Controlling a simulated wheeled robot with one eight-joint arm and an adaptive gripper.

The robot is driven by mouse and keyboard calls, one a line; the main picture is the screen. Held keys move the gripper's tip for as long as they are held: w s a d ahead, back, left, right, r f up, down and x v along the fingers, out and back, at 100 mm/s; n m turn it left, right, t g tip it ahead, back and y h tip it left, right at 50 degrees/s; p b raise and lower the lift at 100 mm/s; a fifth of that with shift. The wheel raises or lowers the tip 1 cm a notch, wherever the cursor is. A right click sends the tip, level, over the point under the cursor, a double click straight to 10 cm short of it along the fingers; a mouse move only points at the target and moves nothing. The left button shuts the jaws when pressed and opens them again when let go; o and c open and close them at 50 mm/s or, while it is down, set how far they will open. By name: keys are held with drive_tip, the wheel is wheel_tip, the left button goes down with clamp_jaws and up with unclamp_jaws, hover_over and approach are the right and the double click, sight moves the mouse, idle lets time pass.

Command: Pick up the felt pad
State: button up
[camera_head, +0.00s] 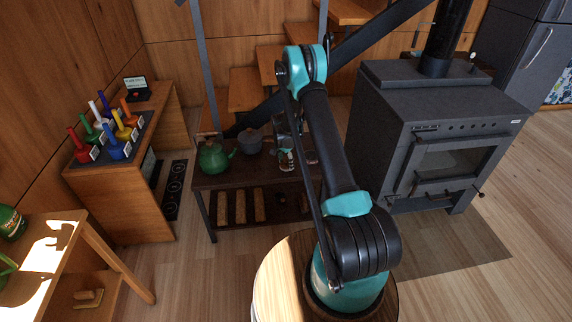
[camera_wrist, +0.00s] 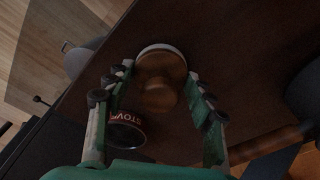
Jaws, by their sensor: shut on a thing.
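The felt pad (camera_wrist: 161,63) is a round brown wooden piece with a knob handle and a pale rim along its far edge. It shows in the wrist view between the two fingers of my gripper (camera_wrist: 159,84). The fingers are closed in on it from both sides. I cannot tell whether its underside touches the dark bench top (camera_wrist: 235,50) or is clear of it. In the head view my gripper (camera_head: 298,160) is over the right part of the low dark bench (camera_head: 235,181); the pad is hard to make out there.
A dark tin with "STOVE" lettering (camera_wrist: 127,130) is close by the left finger. A green kettle (camera_head: 213,159) and a grey pot (camera_head: 250,141) stand left of my gripper. The black stove (camera_head: 440,130) is to the right. Open floor lies before the bench.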

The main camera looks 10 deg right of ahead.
sight(286, 158)
wheel_tip(286, 158, up, 20)
drive_tip(key=shift+f, duration=0.2)
drive_tip(key=o, duration=0.5)
drive_tip(key=c, duration=0.4)
drive_tip(key=shift+o, duration=0.2)
